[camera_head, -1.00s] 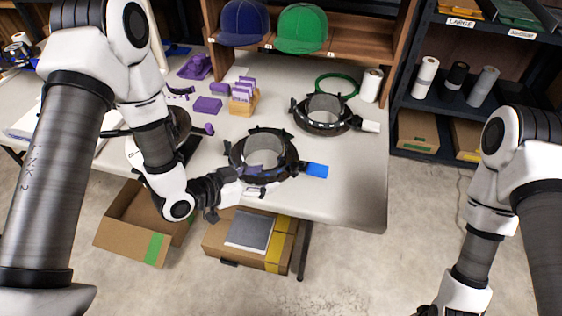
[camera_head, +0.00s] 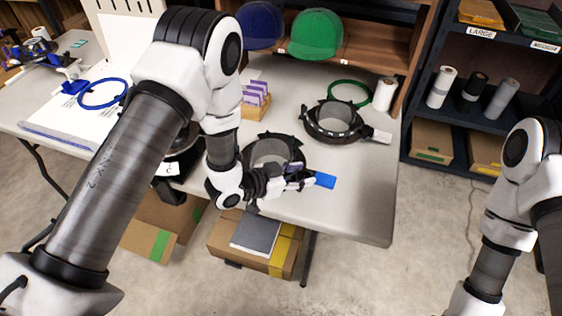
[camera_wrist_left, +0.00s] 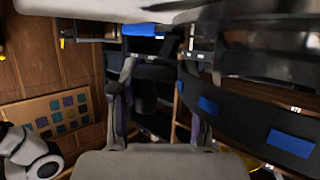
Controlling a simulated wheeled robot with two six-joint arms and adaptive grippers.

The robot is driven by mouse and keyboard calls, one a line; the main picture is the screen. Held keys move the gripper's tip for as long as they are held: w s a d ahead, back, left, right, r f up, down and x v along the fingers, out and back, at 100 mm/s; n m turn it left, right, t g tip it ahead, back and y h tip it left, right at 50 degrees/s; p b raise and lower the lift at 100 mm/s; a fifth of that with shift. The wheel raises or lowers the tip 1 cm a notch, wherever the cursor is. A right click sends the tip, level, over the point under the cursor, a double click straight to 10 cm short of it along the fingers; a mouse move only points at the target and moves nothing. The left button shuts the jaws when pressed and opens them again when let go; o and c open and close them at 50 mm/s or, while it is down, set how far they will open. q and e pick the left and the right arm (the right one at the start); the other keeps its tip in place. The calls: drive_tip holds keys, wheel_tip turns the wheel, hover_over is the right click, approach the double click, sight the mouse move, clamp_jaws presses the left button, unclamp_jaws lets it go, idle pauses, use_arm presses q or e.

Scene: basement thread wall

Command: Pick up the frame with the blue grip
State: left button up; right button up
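The frame with the blue grip is a dark round hoop (camera_head: 262,150) on the near part of the white table. Its blue grip (camera_head: 325,180) sticks out to the right. My left gripper (camera_head: 299,179) is at the hoop's near right side, just left of the blue grip. In the left wrist view, its two fingers (camera_wrist_left: 157,80) are apart. The blue grip (camera_wrist_left: 143,30) shows beyond the fingertips, and the frame's dark band with blue patches (camera_wrist_left: 235,115) runs along the right. Contact cannot be told. My right gripper is out of view, below the picture.
A second dark frame with a white grip (camera_head: 333,122) stands farther back, near a green ring (camera_head: 349,93) and a white spool (camera_head: 384,94). A wooden holder with purple cards (camera_head: 255,104) is behind. Cardboard boxes (camera_head: 285,254) lie under the table. The table's right front is clear.

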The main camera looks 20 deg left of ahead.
use_arm(q)
clamp_jaws()
